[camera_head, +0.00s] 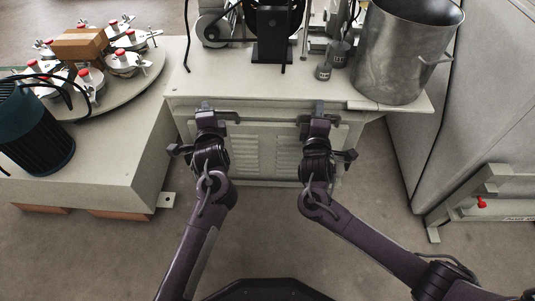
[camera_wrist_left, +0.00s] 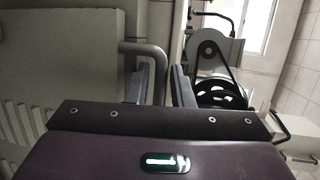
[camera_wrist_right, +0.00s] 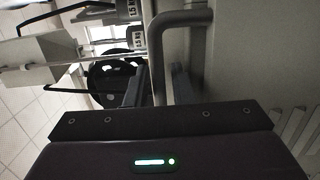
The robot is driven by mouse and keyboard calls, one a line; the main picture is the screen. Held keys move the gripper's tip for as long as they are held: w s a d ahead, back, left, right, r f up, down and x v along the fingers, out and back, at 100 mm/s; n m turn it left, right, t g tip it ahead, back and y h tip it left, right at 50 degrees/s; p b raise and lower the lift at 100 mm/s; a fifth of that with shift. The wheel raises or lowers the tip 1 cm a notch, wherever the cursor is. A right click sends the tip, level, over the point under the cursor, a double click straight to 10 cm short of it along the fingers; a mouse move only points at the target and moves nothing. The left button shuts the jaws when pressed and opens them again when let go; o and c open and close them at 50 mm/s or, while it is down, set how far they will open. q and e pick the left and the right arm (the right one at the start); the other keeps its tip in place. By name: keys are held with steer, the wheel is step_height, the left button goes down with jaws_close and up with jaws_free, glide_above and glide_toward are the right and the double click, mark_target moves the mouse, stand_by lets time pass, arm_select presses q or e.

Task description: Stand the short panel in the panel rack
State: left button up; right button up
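A light-grey louvred panel (camera_head: 265,158), which looks like the short panel, stands upright against the front of the bench. Grey bar handles are at its left and right sides. My left gripper (camera_head: 207,112) is at the left handle, and the left wrist view shows that bar (camera_wrist_left: 150,52) running between the two fingers. My right gripper (camera_head: 318,115) is at the right handle, and the right wrist view shows that bar (camera_wrist_right: 180,18) passing between its fingers. The finger gaps are narrow; whether they press on the bars is unclear. A low pale-grey frame, apparently the panel rack (camera_head: 487,188), stands at the right.
The bench (camera_head: 200,83) carries machinery, small weights and a large metal pot (camera_head: 400,50). At the left, a plinth (camera_head: 120,165) carries a round turntable (camera_head: 112,92) with clamps and a box, and a dark motor (camera_head: 35,130). Floor between plinth and rack is mostly clear.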

arm_select(q)
steer(key=shift+w+a, duration=0.1)
steer(key=shift+w, duration=0.35)
arm_select(e)
steer(key=shift+w+d, duration=0.1)
steer(key=shift+w, duration=0.35)
arm_select(q)
jaws_close()
arm_select(e)
jaws_close()
stand_by(0.5)
